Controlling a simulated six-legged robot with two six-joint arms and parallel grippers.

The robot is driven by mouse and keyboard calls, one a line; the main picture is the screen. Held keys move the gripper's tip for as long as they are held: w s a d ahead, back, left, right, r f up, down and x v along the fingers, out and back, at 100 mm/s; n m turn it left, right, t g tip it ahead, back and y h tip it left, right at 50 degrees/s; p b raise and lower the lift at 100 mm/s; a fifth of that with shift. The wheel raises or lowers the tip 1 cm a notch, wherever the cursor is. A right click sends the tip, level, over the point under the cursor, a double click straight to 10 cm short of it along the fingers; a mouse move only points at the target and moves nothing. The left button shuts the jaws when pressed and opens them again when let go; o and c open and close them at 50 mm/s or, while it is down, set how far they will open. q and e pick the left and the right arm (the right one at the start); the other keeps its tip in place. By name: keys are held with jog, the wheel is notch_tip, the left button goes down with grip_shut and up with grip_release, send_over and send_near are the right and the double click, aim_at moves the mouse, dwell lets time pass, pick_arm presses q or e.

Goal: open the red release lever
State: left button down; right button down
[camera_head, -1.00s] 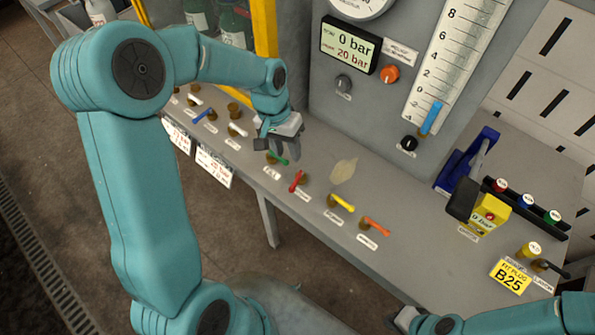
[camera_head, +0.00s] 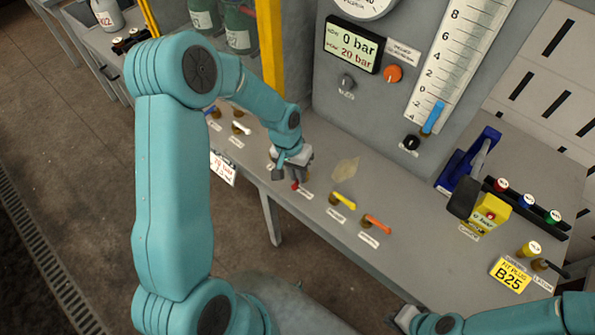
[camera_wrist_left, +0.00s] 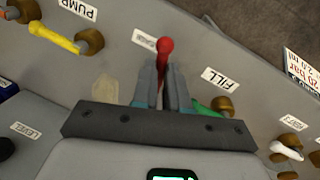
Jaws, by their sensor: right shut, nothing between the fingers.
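The red release lever (camera_wrist_left: 166,45) shows in the left wrist view with its rounded red end just past the fingertips. In the head view, a small red part of the lever (camera_head: 295,186) shows beneath my left gripper (camera_head: 291,174), which hides the rest. In the left wrist view, the left gripper's fingers (camera_wrist_left: 165,77) stand on both sides of the lever. I cannot tell whether they touch it. My right gripper (camera_head: 404,318) is at the bottom edge of the head view, shut and empty, away from the lever.
A green lever (camera_wrist_left: 206,109) is close beside the fingers. A yellow lever (camera_head: 344,201) and an orange lever (camera_head: 377,224) lie to the right along the grey bench. A yellow post (camera_head: 269,45) stands behind my left arm.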

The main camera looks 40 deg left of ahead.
pick_arm(q)
jog(key=shift+a+m, duration=0.2)
jog(key=shift+m, duration=0.5)
jog(key=shift+w+a+m+g+b, duration=0.15)
jog(key=shift+m+g+b, duration=0.2)
jog(key=shift+m, duration=0.35)
jog(key=c, duration=1.1)
grip_release()
jog(key=shift+c, duration=0.2)
jog(key=a+r, duration=0.3)
jog(key=r, duration=1.3)
jog(key=shift+b, duration=0.4)
jog(key=shift+a, duration=0.1)
